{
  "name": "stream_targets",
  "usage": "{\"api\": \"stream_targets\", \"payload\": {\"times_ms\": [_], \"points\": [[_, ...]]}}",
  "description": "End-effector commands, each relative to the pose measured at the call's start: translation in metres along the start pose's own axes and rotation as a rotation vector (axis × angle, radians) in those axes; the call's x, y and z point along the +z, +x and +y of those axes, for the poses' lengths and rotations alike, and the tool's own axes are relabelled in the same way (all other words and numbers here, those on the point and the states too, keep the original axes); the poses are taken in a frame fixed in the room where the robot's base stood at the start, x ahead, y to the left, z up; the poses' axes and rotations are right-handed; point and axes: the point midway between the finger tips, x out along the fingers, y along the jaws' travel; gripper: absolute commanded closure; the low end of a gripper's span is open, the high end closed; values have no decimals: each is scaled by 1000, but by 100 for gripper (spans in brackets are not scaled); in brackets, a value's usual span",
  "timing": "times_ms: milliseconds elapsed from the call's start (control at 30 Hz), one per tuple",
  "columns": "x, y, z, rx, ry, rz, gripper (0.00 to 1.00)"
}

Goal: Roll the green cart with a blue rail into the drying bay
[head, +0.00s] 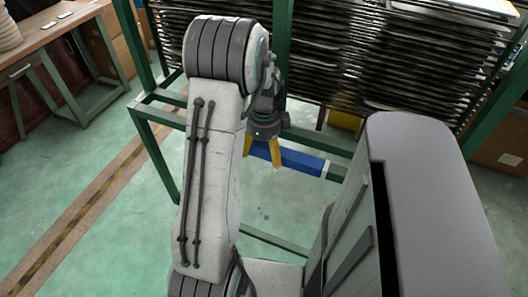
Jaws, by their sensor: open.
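The green cart (158,150) is a frame of square green tubes, seen in the middle of the head view. My gripper (262,156) has yellow fingers and is open. It is at the left part of the blue rail, with one finger overlapping the rail in the picture. I cannot tell whether it touches the rail. My arm hides part of the cart's left side. I cannot tell which area is the drying bay.
Many dark, thin tray panels (370,50) are stacked within green posts behind. A worn striped floor line (85,215) crosses the left floor. A workbench (45,30) stands at upper left, cardboard boxes (500,145) at right. The green floor at lower left is clear.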

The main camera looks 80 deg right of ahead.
Motion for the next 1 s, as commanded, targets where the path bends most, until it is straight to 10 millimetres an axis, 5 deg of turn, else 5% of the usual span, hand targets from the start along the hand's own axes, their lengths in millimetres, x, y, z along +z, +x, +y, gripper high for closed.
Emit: {"api": "stream_targets", "payload": {"times_ms": [400, 1000], "points": [[0, 5, 0, 0, -1, 0, 16], [0, 5, 0, 0, -1, 0, 69]]}}
